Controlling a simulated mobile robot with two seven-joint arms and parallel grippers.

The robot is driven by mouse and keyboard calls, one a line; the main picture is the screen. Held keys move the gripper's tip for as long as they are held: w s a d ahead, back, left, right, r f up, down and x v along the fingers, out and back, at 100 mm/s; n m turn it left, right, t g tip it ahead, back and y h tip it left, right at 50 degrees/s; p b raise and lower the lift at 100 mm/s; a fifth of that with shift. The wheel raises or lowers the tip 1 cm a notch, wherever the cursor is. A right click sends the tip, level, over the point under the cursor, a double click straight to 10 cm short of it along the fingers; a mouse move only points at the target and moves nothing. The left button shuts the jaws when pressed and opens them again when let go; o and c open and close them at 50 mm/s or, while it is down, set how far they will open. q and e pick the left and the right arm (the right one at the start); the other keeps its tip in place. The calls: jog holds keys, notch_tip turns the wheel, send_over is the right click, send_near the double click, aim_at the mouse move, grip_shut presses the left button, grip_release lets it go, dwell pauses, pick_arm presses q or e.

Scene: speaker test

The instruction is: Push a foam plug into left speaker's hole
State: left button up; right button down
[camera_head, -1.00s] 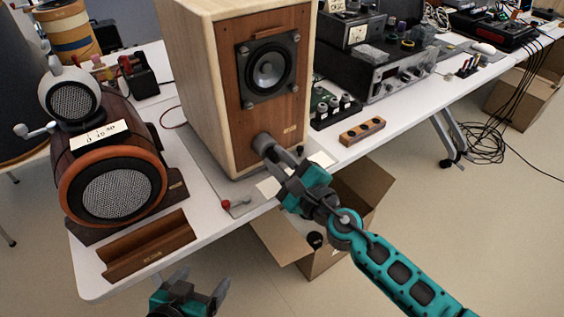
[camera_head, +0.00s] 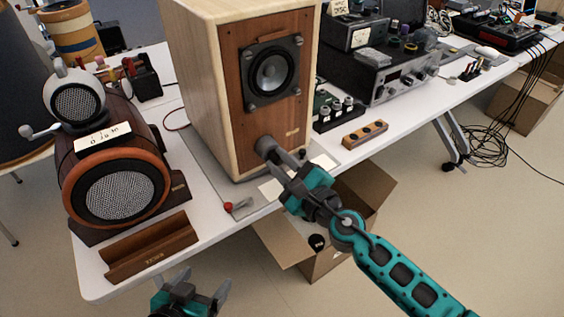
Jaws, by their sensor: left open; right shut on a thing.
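A tall box speaker (camera_head: 222,125) with pale wood sides and a brown front stands upright mid-table. Its driver (camera_head: 271,74) is in the upper front. My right gripper (camera_head: 279,161) is shut on a grey round foam plug (camera_head: 265,146) at the lower front of this speaker. The plug and fingers hide any hole there; I cannot tell how deep the plug sits. My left gripper (camera_head: 203,283) is open and empty, low in front of the table edge. A dark red barrel-shaped speaker (camera_head: 121,195) with a round mesh front stands further left.
A brown wooden trough (camera_head: 150,248) and a red-tipped grey item (camera_head: 238,206) lie near the front edge. A wooden block with holes (camera_head: 365,134) lies right of the box speaker. An open cardboard box (camera_head: 330,262) stands on the floor below. Electronics (camera_head: 390,78) fill the back right.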

pick_arm(q)
jog(key=shift+f, duration=0.15)
pick_arm(e)
jog(key=shift+x, duration=1.05)
jog(key=c, duration=0.9)
grip_release()
jog(key=shift+o, duration=0.2)
pick_arm(q)
jog(key=shift+d, duration=0.1)
pick_arm(e)
jog(key=v, duration=0.3)
jog(key=shift+s+d, duration=0.1)
pick_arm(q)
jog(key=shift+w+d+r+b, duration=0.15)
jog(key=shift+d+r+b, duration=0.15)
jog(key=shift+r+b, duration=0.1)
pick_arm(e)
jog(key=v, duration=0.9)
jog(key=shift+s, duration=0.3)
